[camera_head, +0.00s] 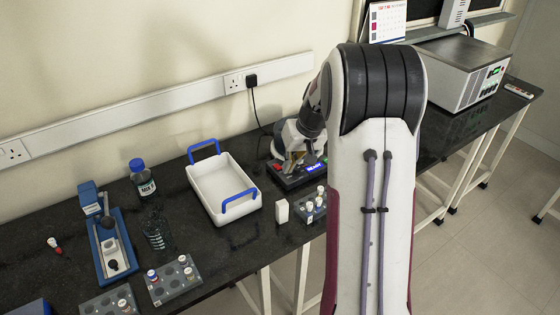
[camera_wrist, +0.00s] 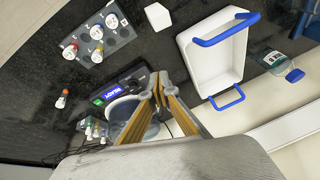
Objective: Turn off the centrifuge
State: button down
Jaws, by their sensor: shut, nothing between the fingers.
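A dark device (camera_head: 287,183) with a lit blue display stands on the bench, partly hidden under my arm's end; I take it for the centrifuge. In the wrist view its dark front panel (camera_wrist: 134,79) and blue display show just left of the fingertips, with a pale rounded part behind them. In the head view my gripper (camera_head: 291,163) is small and partly covered by my wrist.
A white tray (camera_head: 196,182) with blue handles stands left of the device. A tube rack (camera_head: 319,212) and a small white block (camera_head: 282,211) are in front. A blue-capped bottle (camera_head: 144,186) stands farther left. A boxy grey machine (camera_head: 452,72) sits at the right.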

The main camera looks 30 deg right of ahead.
jog(key=w+d+r+n+t+h, duration=0.1)
jog(key=w+d+r+n+t, duration=0.1)
jog(key=w+d, duration=0.3)
jog(key=w+r+n, duration=0.1)
jog(key=w, duration=0.2)
jog(key=shift+f, duration=0.2)
dwell(0.3)
send_over(276, 165)
jog(key=s, duration=0.2)
jog(key=f, duration=0.8)
jog(key=shift+w+d, duration=0.1)
jog(key=shift+w, duration=0.1)
jog(key=f, duration=0.2)
jog(key=shift+s+f, duration=0.2)
jog(key=shift+f, duration=0.15)
jog(key=shift+s+f, duration=0.15)
jog(key=shift+f, duration=0.55)
